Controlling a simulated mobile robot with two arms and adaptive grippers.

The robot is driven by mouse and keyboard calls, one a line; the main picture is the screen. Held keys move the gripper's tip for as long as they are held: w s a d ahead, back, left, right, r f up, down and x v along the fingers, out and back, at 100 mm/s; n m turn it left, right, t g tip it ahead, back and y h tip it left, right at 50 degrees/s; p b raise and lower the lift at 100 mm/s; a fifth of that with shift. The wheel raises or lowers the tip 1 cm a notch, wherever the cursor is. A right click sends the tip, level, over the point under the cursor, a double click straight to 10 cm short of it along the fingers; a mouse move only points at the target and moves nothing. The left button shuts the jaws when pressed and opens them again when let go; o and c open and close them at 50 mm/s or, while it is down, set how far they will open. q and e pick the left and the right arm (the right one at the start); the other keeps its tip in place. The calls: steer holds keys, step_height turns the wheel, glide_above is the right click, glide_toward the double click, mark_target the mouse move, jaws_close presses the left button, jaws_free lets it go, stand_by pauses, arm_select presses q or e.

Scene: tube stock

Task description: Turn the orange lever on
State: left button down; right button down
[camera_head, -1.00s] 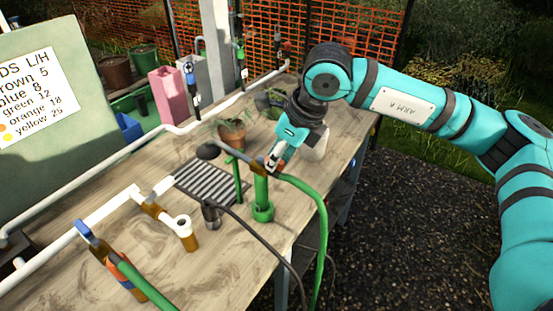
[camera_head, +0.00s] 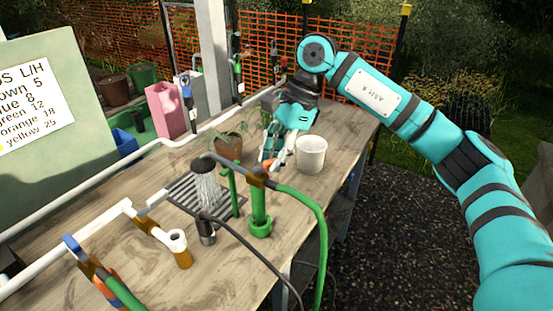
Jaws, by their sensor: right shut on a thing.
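The orange lever (camera_head: 269,167) is a small piece beside the brown fitting (camera_head: 257,177) on top of the green standpipe (camera_head: 260,205). My right gripper (camera_head: 272,161) comes down from behind and is shut on the lever; the fingers hide most of it. The dark shower head (camera_head: 205,163) on the pipe's arm sprays water downward onto the slatted grate (camera_head: 179,193). My left gripper is not in view.
A white pot (camera_head: 311,156) stands just right of my right gripper. A potted plant (camera_head: 228,147) stands to its left. A green hose (camera_head: 317,215) runs from the standpipe over the table's front edge. White pipes (camera_head: 95,182) cross the wooden table.

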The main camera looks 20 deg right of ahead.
steer(key=shift+w+a+n+g+h+p, duration=0.2)
steer(key=shift+w+n+g, duration=0.15)
steer(key=shift+n, duration=0.75)
steer(key=shift+w+a+n+g+h+p, duration=0.15)
steer(key=shift+w+n+g+p, duration=0.2)
steer(key=shift+n, duration=0.75)
steer(key=shift+w+a+n+g+h+p, duration=0.15)
steer(key=shift+w+n+g, duration=0.25)
steer(key=shift+n, duration=0.7)
steer(key=c, duration=1.2)
jaws_free()
steer(key=shift+c, duration=0.2)
steer(key=v, duration=1.2)
